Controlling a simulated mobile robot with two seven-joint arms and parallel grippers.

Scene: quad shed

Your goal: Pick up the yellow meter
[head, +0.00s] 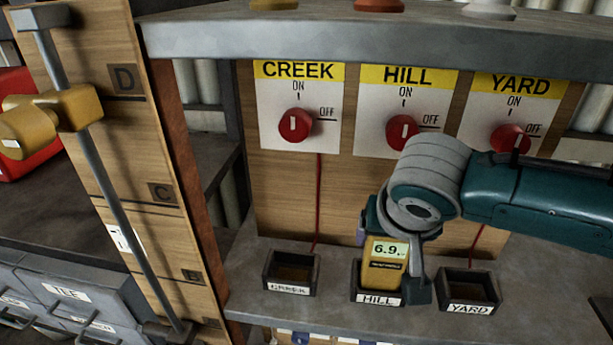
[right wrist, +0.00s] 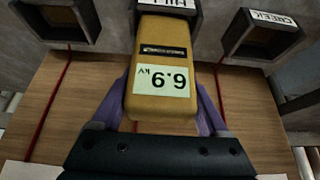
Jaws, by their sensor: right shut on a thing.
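The yellow meter (head: 384,272) stands upright in the small dark box labelled HILL (head: 378,299) on the grey shelf. Its display reads 6.9 kV. My right gripper (head: 392,254) is shut on the meter from above, one finger on each side. In the right wrist view the meter (right wrist: 163,65) sits between the two purplish fingers, its far end in the HILL box (right wrist: 172,5). My left gripper is not in view.
The CREEK box (head: 291,287) and YARD box (head: 470,306) flank the HILL box and look empty. Red switches hang above, including the CREEK switch (head: 295,126). A thick grey shelf (head: 380,38) overhangs them. A board with a metal rod (head: 95,165) stands left.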

